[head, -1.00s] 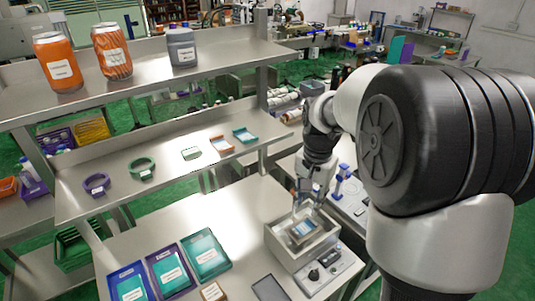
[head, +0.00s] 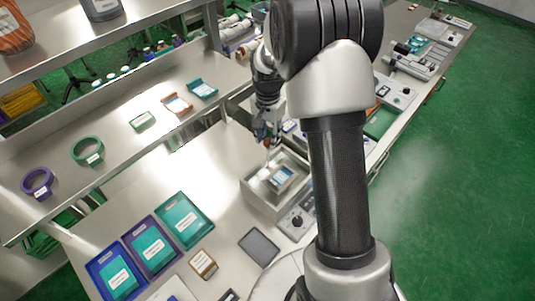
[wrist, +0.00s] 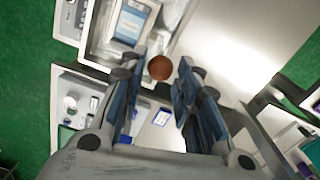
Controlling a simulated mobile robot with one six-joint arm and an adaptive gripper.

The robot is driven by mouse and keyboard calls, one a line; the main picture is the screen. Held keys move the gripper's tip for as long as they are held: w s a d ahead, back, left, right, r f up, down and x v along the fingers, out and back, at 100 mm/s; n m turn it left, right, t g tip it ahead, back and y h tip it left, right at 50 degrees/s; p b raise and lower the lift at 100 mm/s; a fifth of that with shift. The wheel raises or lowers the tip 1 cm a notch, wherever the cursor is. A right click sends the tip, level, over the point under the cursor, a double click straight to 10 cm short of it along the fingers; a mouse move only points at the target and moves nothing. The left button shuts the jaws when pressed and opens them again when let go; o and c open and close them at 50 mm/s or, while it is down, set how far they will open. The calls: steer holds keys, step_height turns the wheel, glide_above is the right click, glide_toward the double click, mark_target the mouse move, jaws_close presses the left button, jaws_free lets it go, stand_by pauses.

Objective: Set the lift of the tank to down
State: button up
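The tank (head: 249,196) is an open-topped grey metal box on the bench. A blue-and-white labelled item (head: 283,178) is inside it, and its lift cannot be clearly told apart. A control panel with a dark knob (head: 297,221) adjoins the tank's front right side. In the wrist view the tank's rim (wrist: 96,42) and the labelled item (wrist: 131,22) show at the top. My gripper (head: 268,142) is above the tank's back edge. In the wrist view my gripper (wrist: 162,62) has its fingers apart, with a brown round thing (wrist: 160,68) visible between them; I see no contact.
Blue, purple and green trays (head: 150,248) lie on the bench at the left. A dark flat plate (head: 259,246) lies in front of the tank. A shelf (head: 118,120) with rings stands behind. Another device with a knob (wrist: 70,102) is beside the tank in the wrist view.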

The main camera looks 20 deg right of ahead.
glide_above(268, 167)
steer(key=f, duration=0.9)
steer(key=shift+w+f+b, duration=0.25)
steer(key=shift+w+b, duration=0.05)
steer(key=shift+b, duration=0.1)
steer(key=shift+c, duration=0.2)
jaws_close()
